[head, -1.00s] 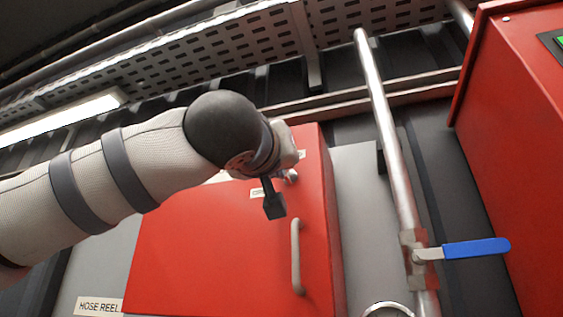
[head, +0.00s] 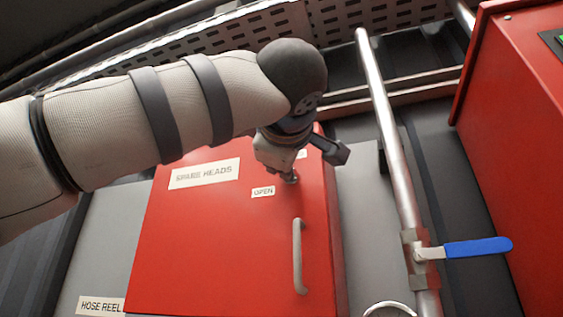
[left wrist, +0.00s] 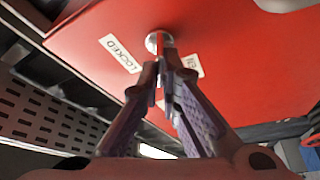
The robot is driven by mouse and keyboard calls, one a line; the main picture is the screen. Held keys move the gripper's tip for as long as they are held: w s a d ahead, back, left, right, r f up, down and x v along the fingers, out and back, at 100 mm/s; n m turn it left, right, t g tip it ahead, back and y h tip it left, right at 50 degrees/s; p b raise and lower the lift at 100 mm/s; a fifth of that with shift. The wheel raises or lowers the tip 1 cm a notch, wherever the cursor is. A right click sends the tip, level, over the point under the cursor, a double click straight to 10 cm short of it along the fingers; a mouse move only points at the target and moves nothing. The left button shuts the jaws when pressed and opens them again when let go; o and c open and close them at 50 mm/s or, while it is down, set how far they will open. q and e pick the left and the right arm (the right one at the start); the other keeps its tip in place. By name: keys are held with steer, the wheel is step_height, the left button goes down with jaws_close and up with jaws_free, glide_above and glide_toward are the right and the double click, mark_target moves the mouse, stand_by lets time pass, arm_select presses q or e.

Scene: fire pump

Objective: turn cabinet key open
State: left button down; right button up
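The red cabinet (head: 225,255) has a round metal lock (head: 289,178) near its upper right corner. In the left wrist view the lock (left wrist: 157,40) sits just ahead of my fingertips. My left gripper (head: 285,172) is at the lock, and its fingers (left wrist: 162,78) close together on the thin key (left wrist: 164,62), which is mostly hidden between them. The OPEN label (head: 263,192) is left of the lock. The LOCKED label (left wrist: 120,53) shows in the wrist view. The key's exact angle cannot be told. My right gripper is not in view.
A cabinet handle (head: 298,257) is below the lock. A vertical pipe (head: 388,140) with a blue valve lever (head: 477,248) stands to the right. A red box (head: 520,110) is at far right. A perforated tray (head: 220,45) runs overhead.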

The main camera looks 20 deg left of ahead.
arm_select(q)
steer(key=n+g, duration=0.2)
steer(key=n, duration=0.3)
stand_by(0.6)
steer(key=c, duration=1.8)
jaws_free()
steer(key=v, duration=1.2)
steer(key=shift+d, duration=0.1)
